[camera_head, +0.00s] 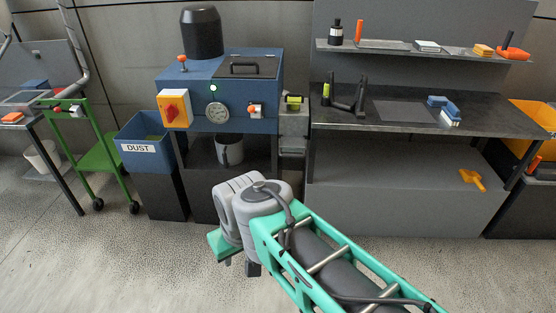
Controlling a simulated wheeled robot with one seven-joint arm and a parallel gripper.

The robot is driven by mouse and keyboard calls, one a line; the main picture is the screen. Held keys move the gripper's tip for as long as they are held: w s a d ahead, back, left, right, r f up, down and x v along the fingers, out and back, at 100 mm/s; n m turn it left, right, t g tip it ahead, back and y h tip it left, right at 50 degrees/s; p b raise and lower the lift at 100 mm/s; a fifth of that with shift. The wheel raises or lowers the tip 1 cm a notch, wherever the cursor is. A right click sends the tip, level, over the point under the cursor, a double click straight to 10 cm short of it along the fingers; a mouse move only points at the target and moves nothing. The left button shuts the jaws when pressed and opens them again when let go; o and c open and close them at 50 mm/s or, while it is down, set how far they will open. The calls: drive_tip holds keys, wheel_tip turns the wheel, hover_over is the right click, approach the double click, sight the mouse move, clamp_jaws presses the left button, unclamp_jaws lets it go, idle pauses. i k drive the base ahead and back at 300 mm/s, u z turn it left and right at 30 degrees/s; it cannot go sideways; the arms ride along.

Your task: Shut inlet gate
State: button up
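A blue machine (235,90) with a black dome on top stands at the back, left of centre. Nothing is marked as the inlet gate, so I cannot tell for sure which part it is. A small orange-handled valve (255,109) is on the machine's front, right of the round gauge (217,112). A lever with an orange knob (182,59) stands at its top left. A grey box with a yellow-green part (293,102) is on its right side. My gripper (238,264) seems to be at the low end of my teal arm, well in front of the machine; its fingers are not clear.
A DUST bin (147,147) stands left of the machine and a green cart (98,155) farther left. A workbench (420,118) with a shelf (410,52) is at the right. A grey container (229,149) sits under the machine. The floor in front is clear.

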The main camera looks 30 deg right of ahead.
sight(288, 144)
drive_tip(key=u, duration=0.6)
drive_tip(key=i, duration=1.8)
drive_tip(key=z, duration=1.2)
drive_tip(key=i, duration=1.1)
drive_tip(key=z, duration=0.3)
